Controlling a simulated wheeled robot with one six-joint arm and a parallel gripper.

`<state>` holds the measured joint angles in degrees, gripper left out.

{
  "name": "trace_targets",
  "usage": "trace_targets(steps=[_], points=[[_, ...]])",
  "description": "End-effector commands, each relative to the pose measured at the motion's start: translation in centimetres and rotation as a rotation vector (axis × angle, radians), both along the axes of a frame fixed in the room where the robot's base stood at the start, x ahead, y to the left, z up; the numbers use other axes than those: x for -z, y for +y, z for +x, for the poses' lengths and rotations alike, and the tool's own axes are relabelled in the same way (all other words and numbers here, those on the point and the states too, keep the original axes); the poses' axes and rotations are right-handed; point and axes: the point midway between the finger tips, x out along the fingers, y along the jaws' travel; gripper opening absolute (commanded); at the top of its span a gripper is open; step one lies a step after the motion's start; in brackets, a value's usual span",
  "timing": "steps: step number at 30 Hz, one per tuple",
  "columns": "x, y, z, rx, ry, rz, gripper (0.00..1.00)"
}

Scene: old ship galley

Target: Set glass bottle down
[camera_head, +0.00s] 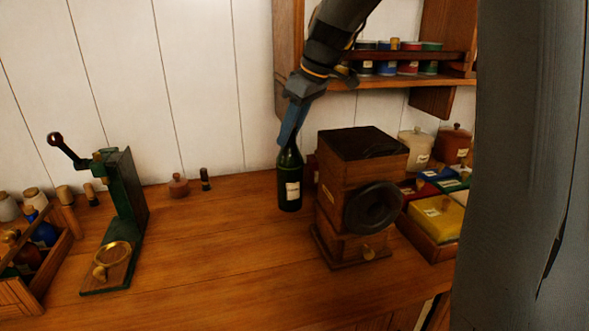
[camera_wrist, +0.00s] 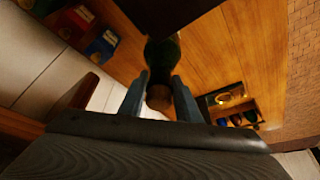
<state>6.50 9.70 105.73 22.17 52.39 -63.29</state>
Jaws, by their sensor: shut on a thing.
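A dark green glass bottle (camera_head: 290,192) with a pale label is upright at the wooden counter (camera_head: 215,250), just left of a wooden box-shaped grinder (camera_head: 337,185). My gripper (camera_head: 290,138) comes down from above and is shut on the bottle's neck. In the wrist view the two blue fingers of my gripper (camera_wrist: 160,95) stand on either side of the bottle's neck (camera_wrist: 162,55). The bottle's base appears at or very near the counter top; I cannot tell whether it touches.
A green press-like device (camera_head: 125,215) stands at the left, beside a wooden crate of bottles (camera_head: 65,245). A small brown pot (camera_head: 178,186) and a small dark vial (camera_head: 205,180) stand near the wall. A shelf (camera_head: 400,84) overhangs behind. The counter front-left of the bottle is clear.

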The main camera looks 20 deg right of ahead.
Motion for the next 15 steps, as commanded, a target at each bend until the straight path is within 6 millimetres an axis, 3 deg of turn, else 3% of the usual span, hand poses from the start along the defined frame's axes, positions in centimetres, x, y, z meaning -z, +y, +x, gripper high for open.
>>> trace_targets(steps=[15], points=[[4.8,0.0,0.0,0.0,0.0,0.0,0.0]])
